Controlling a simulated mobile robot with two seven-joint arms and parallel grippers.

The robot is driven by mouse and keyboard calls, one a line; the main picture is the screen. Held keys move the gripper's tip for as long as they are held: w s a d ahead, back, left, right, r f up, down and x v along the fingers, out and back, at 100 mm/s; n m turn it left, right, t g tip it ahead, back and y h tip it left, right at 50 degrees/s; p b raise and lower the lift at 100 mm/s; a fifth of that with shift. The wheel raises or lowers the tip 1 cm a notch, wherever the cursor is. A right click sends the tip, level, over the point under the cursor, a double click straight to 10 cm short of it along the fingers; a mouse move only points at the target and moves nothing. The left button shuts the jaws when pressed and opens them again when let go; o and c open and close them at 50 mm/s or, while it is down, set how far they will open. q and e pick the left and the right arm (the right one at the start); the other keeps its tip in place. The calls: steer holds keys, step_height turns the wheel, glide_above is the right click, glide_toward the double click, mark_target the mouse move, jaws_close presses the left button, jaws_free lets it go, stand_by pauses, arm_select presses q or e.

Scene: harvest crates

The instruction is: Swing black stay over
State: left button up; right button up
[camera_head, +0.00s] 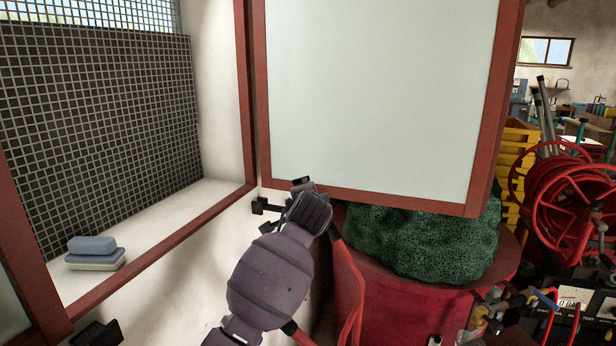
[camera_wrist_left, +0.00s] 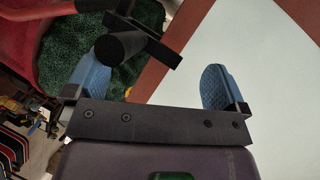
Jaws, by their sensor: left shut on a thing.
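A black stay (camera_head: 262,205) shows as a small dark fitting by the bottom corner of the red window frame. In the left wrist view a black piece (camera_wrist_left: 123,45) with a round end and a crossbar lies by the left blue finger. My left gripper (camera_head: 306,198) is at the lower corner of the open casement (camera_head: 380,90) and is shut on the black piece, though the fingers (camera_wrist_left: 155,68) look well apart. The hand hides part of the hold in the head view. My right gripper is not in view.
Another black fitting (camera_head: 95,334) is at lower left. A red bin (camera_head: 400,315) with a dark green mass (camera_head: 425,243) stands under the casement. A red reel (camera_head: 565,205) is at right.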

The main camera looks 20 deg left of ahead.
arm_select(q)
steer(key=shift+s+a+r+p, duration=0.1)
steer(key=shift+s+r+p, duration=0.1)
steer(key=shift+r, duration=0.25)
steer(key=shift+s+a+r+p, duration=0.1)
steer(key=shift+s+r+p, duration=0.1)
steer(key=shift+r, duration=0.2)
steer(key=shift+s+p, duration=0.35)
steer(key=shift+s, duration=0.15)
steer(key=shift+s+d+r, duration=0.15)
steer(key=shift+s+d, duration=0.1)
steer(key=shift+s, duration=0.3)
steer(key=shift+c, duration=0.4)
steer(key=shift+s+a+r+p, duration=0.1)
steer(key=shift+s+p, duration=0.15)
steer(key=shift+s, duration=0.2)
steer(key=shift+s+a+r+p, duration=0.1)
steer(key=shift+s+p, duration=0.1)
steer(key=shift+s, duration=0.25)
steer(key=c, duration=0.5)
steer(key=v, duration=0.2)
steer(key=f+v, duration=0.1)
steer(key=v, duration=0.4)
steer(key=shift+s+d+f, duration=0.1)
steer(key=shift+s+d, duration=0.3)
steer(key=shift+s, duration=0.1)
steer(key=shift+c, duration=0.2)
